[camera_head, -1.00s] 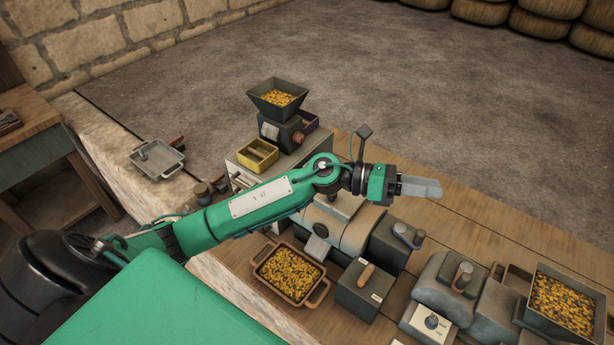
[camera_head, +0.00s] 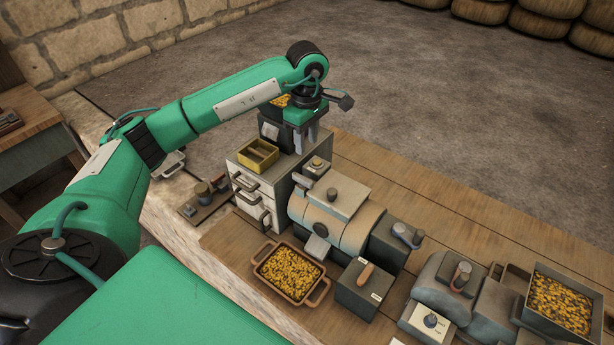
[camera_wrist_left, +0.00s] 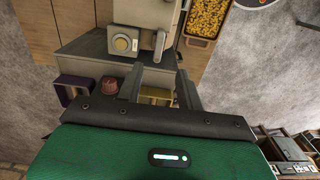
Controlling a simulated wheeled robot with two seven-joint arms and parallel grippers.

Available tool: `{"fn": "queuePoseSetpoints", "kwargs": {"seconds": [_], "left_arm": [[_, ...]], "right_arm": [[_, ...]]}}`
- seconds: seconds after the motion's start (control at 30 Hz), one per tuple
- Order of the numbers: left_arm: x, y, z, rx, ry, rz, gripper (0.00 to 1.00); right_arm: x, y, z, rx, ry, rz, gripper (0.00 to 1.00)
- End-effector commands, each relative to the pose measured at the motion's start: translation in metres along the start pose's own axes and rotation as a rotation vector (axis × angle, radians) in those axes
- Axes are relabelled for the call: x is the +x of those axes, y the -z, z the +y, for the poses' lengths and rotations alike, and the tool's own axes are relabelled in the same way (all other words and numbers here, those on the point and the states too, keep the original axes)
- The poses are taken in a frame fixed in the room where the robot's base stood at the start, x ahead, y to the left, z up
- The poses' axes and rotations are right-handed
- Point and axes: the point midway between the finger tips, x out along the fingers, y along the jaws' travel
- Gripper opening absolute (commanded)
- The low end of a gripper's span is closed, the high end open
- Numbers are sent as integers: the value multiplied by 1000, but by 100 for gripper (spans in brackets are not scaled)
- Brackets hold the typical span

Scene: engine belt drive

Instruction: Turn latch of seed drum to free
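The seed drum (camera_head: 335,226) is a rounded tan-grey machine with a flat lid and knob on top, in the middle of the bench. A small grey tab (camera_head: 319,231) sits on its front; I cannot tell whether this is the latch. In the left wrist view a grey lever (camera_wrist_left: 160,45) shows near the pale drum lid (camera_wrist_left: 146,12). My left gripper (camera_head: 305,145) points down behind the drum, over the grey cabinet's far side. The wrist view shows its two fingers (camera_wrist_left: 159,78) apart with nothing between them. My right gripper is not in view.
A grey cabinet (camera_head: 249,186) carries a yellow bin (camera_head: 258,155) beside my left gripper. The hopper there (camera_head: 276,102) is partly hidden by my arm. A small box with a round knob (camera_head: 316,165) stands behind the drum. A seed tray (camera_head: 256,268) lies in front.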

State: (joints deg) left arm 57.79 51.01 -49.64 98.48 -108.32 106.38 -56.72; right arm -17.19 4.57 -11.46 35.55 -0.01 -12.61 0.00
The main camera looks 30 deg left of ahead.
Motion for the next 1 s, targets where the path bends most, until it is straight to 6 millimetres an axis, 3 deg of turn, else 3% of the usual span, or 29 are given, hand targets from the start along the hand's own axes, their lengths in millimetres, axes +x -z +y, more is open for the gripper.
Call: {"fn": "queuePoseSetpoints", "kwargs": {"seconds": [0.17, 0.6, 0.8, 1.0], "left_arm": [[24, -1, -2, 0, 7, -3, 37], [108, -2, -1, -1, 5, -6, 37], [129, -2, 0, 0, 1, -6, 37], [133, -2, 0, 1, 0, -5, 37]], "right_arm": [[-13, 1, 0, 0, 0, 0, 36], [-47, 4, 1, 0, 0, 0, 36], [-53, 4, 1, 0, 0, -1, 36], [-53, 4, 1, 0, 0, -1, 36]]}}
